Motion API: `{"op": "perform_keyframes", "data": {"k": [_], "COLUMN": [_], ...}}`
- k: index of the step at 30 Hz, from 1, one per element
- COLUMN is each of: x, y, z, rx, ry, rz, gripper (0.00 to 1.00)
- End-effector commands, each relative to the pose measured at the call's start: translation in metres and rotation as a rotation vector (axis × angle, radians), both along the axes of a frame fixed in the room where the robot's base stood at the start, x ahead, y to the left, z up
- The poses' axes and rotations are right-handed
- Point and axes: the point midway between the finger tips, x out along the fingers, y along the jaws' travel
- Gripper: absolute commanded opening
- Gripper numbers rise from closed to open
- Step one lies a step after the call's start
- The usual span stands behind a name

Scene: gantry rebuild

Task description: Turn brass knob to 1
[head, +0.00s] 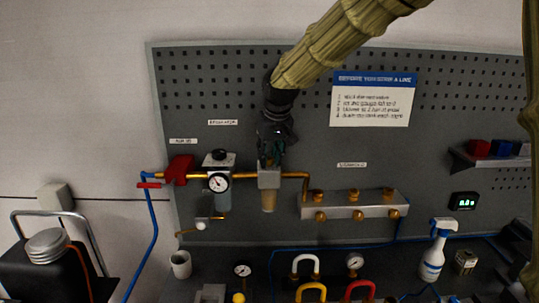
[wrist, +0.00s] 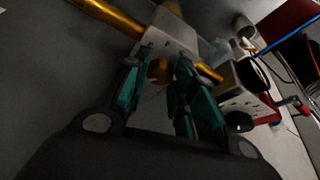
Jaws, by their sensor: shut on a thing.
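The brass knob (wrist: 158,71) shows in the wrist view between my fingers, against a pale grey block (wrist: 176,30). In the head view the knob is hidden behind my gripper (head: 270,160), which points down onto the top of the grey block (head: 268,180) with an amber bowl under it. My gripper (wrist: 165,58) is shut on the knob, one teal finger on each side. The knob's markings and any number 1 are not readable in either view.
Left of the block is a regulator with a round gauge (head: 218,182) and a red valve (head: 180,169). A brass pipe runs right to a pale manifold (head: 354,205) with several brass fittings. A sign (head: 373,99) hangs above. Shackles, gauges and a spray bottle (head: 436,250) stand on the bench below.

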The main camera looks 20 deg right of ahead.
Motion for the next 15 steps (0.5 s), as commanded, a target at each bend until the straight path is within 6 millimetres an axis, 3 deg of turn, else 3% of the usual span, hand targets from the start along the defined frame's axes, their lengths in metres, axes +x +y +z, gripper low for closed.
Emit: {"op": "perform_keyframes", "data": {"k": [7,8,9,11,15], "x": [-0.0002,-0.0002,-0.0002,-0.0002,-0.0001], "y": [-0.0005,-0.0005,-0.0005,-0.0005,-0.0003], "z": [-0.0003,-0.0003,-0.0003,-0.0003,-0.0002], "rx": [-0.001,-0.001,-0.001,-0.001,-0.001], "ry": [0.001,0.001,0.001,0.001,0.001], "rz": [-0.001,-0.001,-0.001,-0.001,-0.001], "gripper": [0.02,0.32,0.39,0.48,0.48]}}
